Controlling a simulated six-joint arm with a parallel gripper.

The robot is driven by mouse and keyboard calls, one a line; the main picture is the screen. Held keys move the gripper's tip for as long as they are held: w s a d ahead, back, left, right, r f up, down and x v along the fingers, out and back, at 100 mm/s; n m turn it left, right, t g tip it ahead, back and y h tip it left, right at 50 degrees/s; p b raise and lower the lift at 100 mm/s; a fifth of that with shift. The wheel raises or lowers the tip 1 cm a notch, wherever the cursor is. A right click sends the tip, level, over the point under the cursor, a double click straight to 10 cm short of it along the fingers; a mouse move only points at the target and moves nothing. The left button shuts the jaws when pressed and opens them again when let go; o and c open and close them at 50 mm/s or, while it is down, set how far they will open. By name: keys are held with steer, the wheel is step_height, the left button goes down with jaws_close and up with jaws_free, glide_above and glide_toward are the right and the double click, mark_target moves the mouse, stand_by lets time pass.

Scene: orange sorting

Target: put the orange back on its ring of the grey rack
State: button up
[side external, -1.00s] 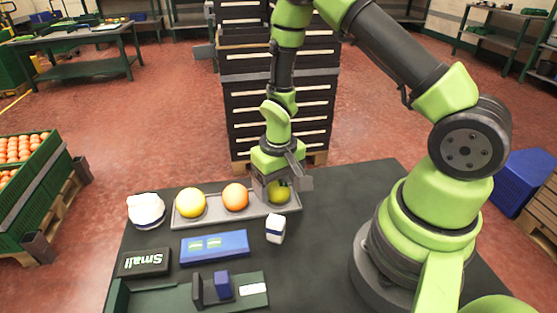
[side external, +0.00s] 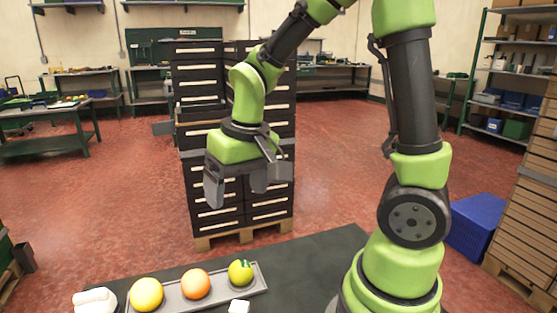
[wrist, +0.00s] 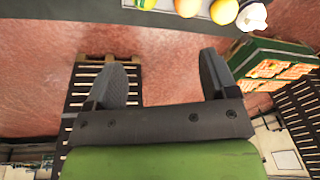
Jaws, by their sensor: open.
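The orange (side external: 196,284) sits in the middle of the grey rack (side external: 258,283) in the side external view, between a yellow fruit (side external: 146,294) on the left and a yellow-green fruit (side external: 241,272) with a green mark on the right. All rest on the rack; their rings are hidden beneath them. My gripper (side external: 238,188) is open and empty, raised well above and behind the rack. In the wrist view my gripper (wrist: 163,72) shows its two fingers apart with nothing between them, and the orange (wrist: 187,7) shows at the top edge.
A white object (side external: 95,301) stands left of the rack, and a small white block (side external: 239,307) is in front of its right end. A dark drawer cabinet (side external: 213,212) stands behind my gripper. The dark table (side external: 320,262) is clear right of the rack.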

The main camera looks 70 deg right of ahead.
steer(key=s+a+r+t+y, duration=0.1)
steer(key=s+a+r+t, duration=0.3)
steer(key=s+r, duration=0.5)
steer(key=shift+s+r+n+t+y, duration=0.35)
steer(key=shift+s+t, duration=0.15)
steer(key=shift+s, duration=0.3)
